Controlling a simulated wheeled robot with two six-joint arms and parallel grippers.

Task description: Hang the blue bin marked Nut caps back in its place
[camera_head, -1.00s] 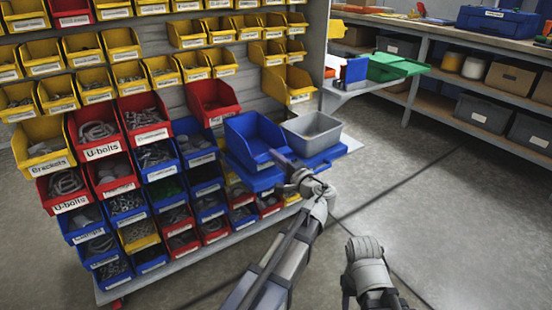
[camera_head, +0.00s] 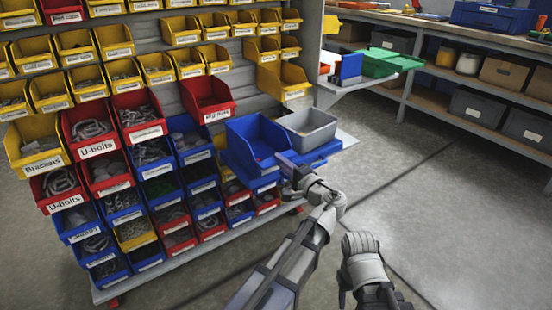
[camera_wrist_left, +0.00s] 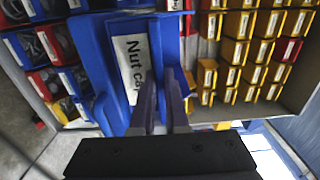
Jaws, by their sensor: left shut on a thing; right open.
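The blue bin marked Nut caps (camera_head: 243,133) is upright at the right end of the rack's lower rows in the head view, its open top facing up. In the left wrist view the same bin (camera_wrist_left: 92,42) shows a white label, partly cut off, reading "Nut c". My left gripper (camera_head: 287,165) is shut on the bin's front; its dark fingers (camera_wrist_left: 163,105) meet it beside the label. Whether the bin's back touches the rack is hidden.
The rack holds yellow, red and blue bins; a red bin (camera_head: 207,97) hangs left of the held bin. A grey bin (camera_head: 307,130) stands close at its right on a blue surface. Shelving stands behind at right.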

